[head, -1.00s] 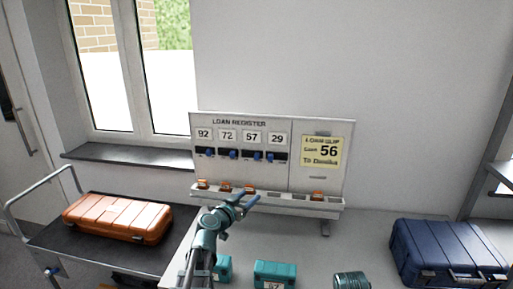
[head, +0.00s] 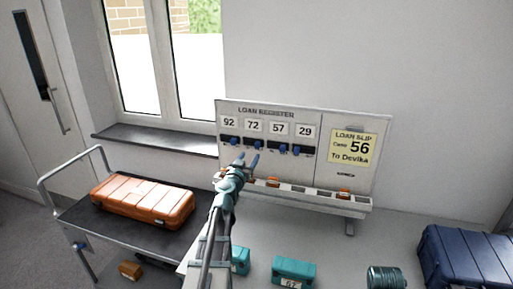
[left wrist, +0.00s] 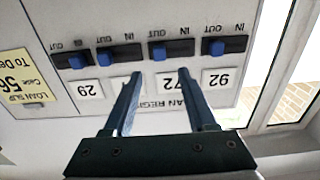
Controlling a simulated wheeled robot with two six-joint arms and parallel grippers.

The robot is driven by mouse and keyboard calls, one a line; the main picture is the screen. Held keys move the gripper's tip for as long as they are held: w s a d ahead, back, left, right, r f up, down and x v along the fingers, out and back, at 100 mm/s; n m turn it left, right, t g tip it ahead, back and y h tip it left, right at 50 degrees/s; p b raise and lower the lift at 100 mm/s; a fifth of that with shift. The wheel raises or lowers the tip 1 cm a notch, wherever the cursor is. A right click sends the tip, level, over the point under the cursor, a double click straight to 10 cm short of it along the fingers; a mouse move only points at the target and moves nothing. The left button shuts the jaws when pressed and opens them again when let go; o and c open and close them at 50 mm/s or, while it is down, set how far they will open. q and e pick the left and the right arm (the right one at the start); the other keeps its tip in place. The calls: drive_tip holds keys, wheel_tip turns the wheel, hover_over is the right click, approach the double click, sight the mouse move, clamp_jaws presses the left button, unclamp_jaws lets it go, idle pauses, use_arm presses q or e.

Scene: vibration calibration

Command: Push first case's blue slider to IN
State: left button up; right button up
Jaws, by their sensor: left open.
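The loan register board (head: 300,119) shows number plates 92, 72, 57 and 29 with a blue slider under each. The blue slider under 92 (head: 235,141) is leftmost in the head view. In the left wrist view, which sees the board upside down, this slider (left wrist: 215,47) sits at the OUT end of its dark slot. The sliders under 72 (left wrist: 158,54) and 57 (left wrist: 105,57) also sit at OUT; the one under 29 (left wrist: 74,60) is nearer IN. My left gripper (head: 247,160) is open and empty, just below the sliders in the head view. My right gripper is not in view.
A ledge with orange tags (head: 344,195) runs along the board's foot. An orange case (head: 143,200) lies on a trolley at left; a navy case (head: 468,258) stands at right. Teal boxes (head: 294,271) and a ribbed teal cylinder (head: 386,277) are on the table in front.

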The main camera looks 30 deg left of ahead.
sight(257, 146)
use_arm(q)
drive_tip(key=x, duration=0.9)
drive_tip(key=shift+w, duration=0.25)
clamp_jaws()
idle(0.9)
